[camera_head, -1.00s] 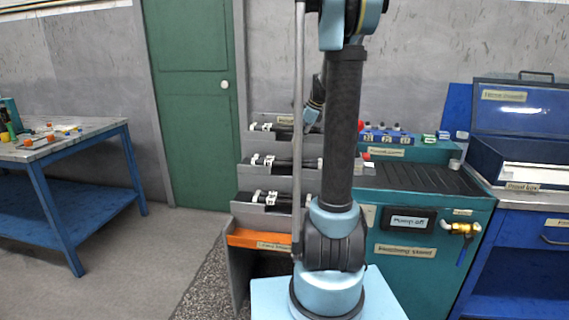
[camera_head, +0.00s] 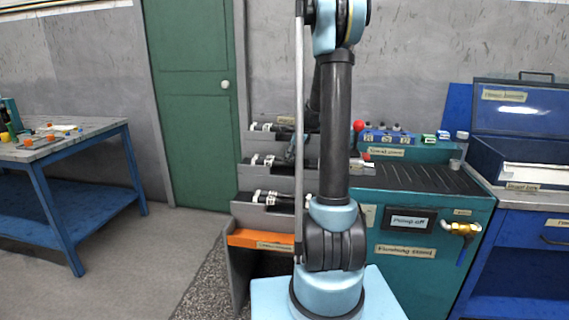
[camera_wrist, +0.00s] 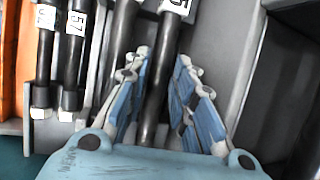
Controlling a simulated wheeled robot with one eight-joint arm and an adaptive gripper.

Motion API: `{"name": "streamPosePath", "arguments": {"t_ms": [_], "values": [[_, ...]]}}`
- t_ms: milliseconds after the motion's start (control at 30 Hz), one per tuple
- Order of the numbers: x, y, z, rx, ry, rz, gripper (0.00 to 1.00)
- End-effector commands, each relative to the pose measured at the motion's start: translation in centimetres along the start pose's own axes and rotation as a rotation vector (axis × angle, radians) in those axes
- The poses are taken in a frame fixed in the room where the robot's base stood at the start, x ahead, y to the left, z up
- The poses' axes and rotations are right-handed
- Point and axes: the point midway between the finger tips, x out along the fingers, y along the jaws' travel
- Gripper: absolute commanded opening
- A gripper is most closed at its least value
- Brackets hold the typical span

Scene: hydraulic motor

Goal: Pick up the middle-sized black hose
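Black hoses with white labels and pale metal ends lie on a grey three-tier rack, with a pair on the middle tier (camera_head: 262,160). In the wrist view a black hose (camera_wrist: 158,85) with a white label runs between the two finger pairs of my gripper (camera_wrist: 162,66). The fingers are spread, with gaps to the hose on both sides. In the head view my gripper (camera_head: 291,150) is at the middle tier, partly hidden behind my arm. The frames do not clearly show which hose is middle-sized.
Two labelled hoses (camera_wrist: 72,60) lie on another tier at the wrist view's left. Rack walls (camera_wrist: 232,60) flank the gripper. A teal test bench (camera_head: 430,190) stands right, a blue table (camera_head: 75,140) left.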

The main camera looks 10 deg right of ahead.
Motion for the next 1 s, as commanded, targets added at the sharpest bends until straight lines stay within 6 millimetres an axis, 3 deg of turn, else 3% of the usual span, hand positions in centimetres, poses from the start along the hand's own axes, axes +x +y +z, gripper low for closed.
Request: {"name": "streamPosePath", "arguments": {"t_ms": [333, 367, 467, 800, 1000], "values": [[0.8, 0.0, 0.0, 0.001, 0.0, 0.0, 0.24], [0.8, 0.0, 0.0, 0.001, 0.0, 0.0, 0.21], [0.8, 0.0, 0.0, 0.0, 0.0, 0.0, 0.0], [0.6, 0.0, 0.0, 0.0, 0.0, 0.0, 0.0], [-1.1, -0.4, 0.7, 0.0, 0.0, 0.0, 0.0]]}}
